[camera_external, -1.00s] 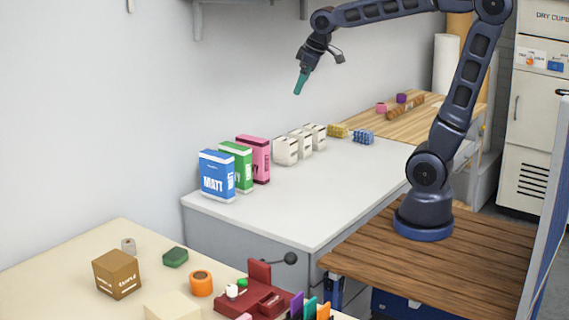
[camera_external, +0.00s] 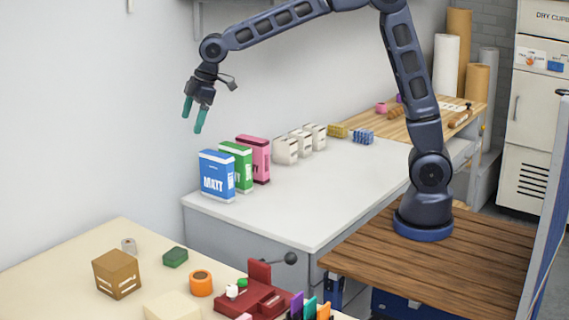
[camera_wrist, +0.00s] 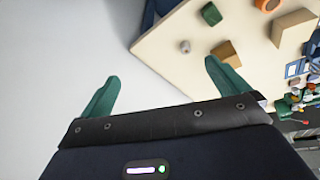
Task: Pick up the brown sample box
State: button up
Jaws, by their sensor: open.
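The brown sample box (camera_external: 117,275) sits on the cream table at the lower left of the external view, with pale lettering on its side. In the wrist view the brown box (camera_wrist: 227,53) shows just beyond the tip of the right finger. My gripper (camera_external: 192,121) is open and empty, its teal fingers pointing down, high above the blue carton and well apart from the box. In the wrist view my gripper (camera_wrist: 161,70) has its fingers spread wide with nothing between them.
Near the box stand a small grey roll (camera_external: 129,246), a green block (camera_external: 175,257), an orange roll (camera_external: 201,283) and a cream block (camera_external: 173,306). A red stand (camera_external: 262,293) is further right. Blue (camera_external: 216,175), green (camera_external: 240,165) and pink (camera_external: 256,158) cartons stand on the white bench.

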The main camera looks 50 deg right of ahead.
jog(key=a+f+n+g+y, duration=0.15)
jog(key=a+f, duration=0.25)
jog(key=a, duration=0.5)
jog(key=a+f+n+h, duration=0.1)
jog(key=a+f+n, duration=0.1)
jog(key=a+f, duration=0.5)
jog(key=n+g+y, duration=0.1)
jog(key=n, duration=0.1)
send_near(116, 259)
jog(key=shift+w+f, duration=0.55)
jog(key=shift+f, duration=0.2)
jog(key=shift+s+a+f+n, duration=0.15)
jog(key=shift+a+f+n, duration=0.15)
jog(key=shift+f, duration=0.1)
jog(key=x, duration=0.4)
jog(key=shift+a+f, duration=0.15)
jog(key=shift+f, duration=0.25)
jog(key=shift+s+x, duration=0.15)
jog(key=shift+x, duration=1.15)
jog(key=shift+s+x, duration=0.2)
jog(key=shift+x, duration=1.1)
jog(key=shift+a, duration=0.15)
jog(key=shift+r, duration=0.1)
jog(key=shift+c, duration=0.2)
jog(key=c, duration=0.9)
